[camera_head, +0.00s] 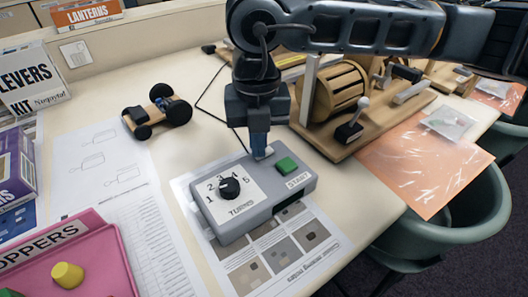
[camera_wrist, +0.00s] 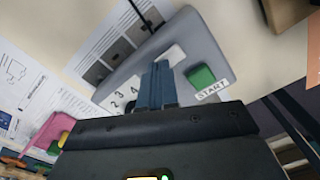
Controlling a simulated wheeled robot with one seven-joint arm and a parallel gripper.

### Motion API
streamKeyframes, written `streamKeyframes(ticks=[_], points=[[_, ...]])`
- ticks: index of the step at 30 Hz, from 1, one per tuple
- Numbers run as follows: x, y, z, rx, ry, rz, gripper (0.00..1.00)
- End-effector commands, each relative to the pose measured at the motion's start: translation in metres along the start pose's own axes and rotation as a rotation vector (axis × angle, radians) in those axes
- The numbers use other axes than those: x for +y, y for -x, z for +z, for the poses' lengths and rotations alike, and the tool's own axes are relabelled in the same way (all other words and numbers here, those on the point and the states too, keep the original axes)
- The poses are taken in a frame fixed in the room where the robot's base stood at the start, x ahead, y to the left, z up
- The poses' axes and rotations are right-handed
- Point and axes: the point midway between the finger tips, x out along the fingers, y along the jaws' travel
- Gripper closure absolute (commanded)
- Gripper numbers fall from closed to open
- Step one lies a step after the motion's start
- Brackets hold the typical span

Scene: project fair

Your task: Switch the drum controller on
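The drum controller (camera_head: 242,213) is a grey box on the table with a black dial (camera_head: 229,188) numbered 1 to 5, the word TURNS, and a green START button (camera_head: 286,167). My gripper (camera_head: 259,150) points down over the box's back edge, between the dial and the button, its fingers together. A small pale piece shows at the fingertips; I cannot tell what it is or whether they touch the box.
A wooden drum (camera_head: 340,90) on a wooden base stands behind and right, near my arm. A small wheeled car (camera_head: 157,110) is at back left. A pink tray (camera_head: 95,255) is at front left. Printed sheets (camera_head: 290,250) lie around the box. A green chair (camera_head: 430,240) is beyond the right edge.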

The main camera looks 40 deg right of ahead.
Motion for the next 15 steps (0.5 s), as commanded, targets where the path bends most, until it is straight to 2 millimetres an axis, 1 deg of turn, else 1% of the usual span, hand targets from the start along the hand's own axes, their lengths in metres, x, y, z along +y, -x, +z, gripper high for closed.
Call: streamKeyframes(ticks=[4, 8, 15], points=[[0.0, -0.003, 0.0, 0.0, -0.001, -0.001, 1.0], [0.0, -0.001, 0.0, 0.0, -0.001, -0.001, 1.0], [0.0, 0.017, 0.001, -0.002, -0.001, 0.0, 1.0]])
